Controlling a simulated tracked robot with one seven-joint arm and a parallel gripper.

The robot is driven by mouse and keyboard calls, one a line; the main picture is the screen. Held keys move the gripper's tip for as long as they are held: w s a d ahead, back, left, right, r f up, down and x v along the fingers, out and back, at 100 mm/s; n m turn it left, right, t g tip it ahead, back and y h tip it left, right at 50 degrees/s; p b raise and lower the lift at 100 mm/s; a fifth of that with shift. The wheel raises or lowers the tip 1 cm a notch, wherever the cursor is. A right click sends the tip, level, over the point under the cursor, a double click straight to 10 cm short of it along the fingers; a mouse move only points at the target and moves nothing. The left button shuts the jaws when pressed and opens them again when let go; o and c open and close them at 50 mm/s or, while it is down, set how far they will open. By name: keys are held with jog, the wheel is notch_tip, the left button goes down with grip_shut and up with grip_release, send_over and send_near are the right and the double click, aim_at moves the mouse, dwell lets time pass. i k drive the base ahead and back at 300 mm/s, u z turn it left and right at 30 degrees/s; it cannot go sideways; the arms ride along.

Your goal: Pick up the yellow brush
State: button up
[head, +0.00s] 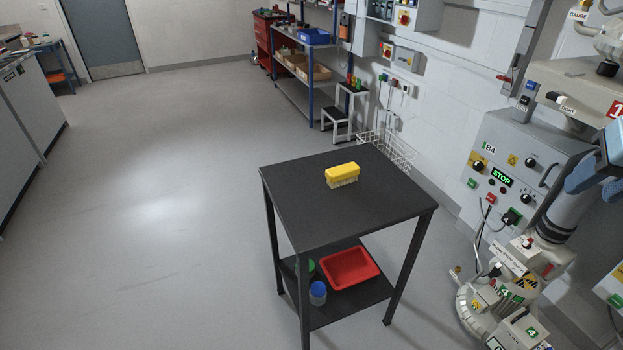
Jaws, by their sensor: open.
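The yellow brush (342,175) lies on the black top of a small table (300,200), a little back of its middle. Its yellow block is on top and its pale bristles face down onto the tabletop. Nothing touches the brush apart from the table, and it is fully in sight. I cannot make out my gripper in the head view.
The table's lower shelf holds a red tray (349,268) and a blue-lidded jar (318,292). A control panel (510,175) and pipework (500,300) stand at right. A wire basket (388,152) is behind the table. Floor at left is clear.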

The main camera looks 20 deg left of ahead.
aim_at(340, 177)
jog(key=u, duration=0.95)
jog(key=k, duration=0.25)
jog(key=u, duration=0.1)
jog(key=i, duration=0.4)
jog(key=z, duration=0.2)
jog(key=k, duration=0.75)
jog(key=u, duration=0.25)
jog(key=i, duration=0.45)
jog(key=z, duration=0.1)
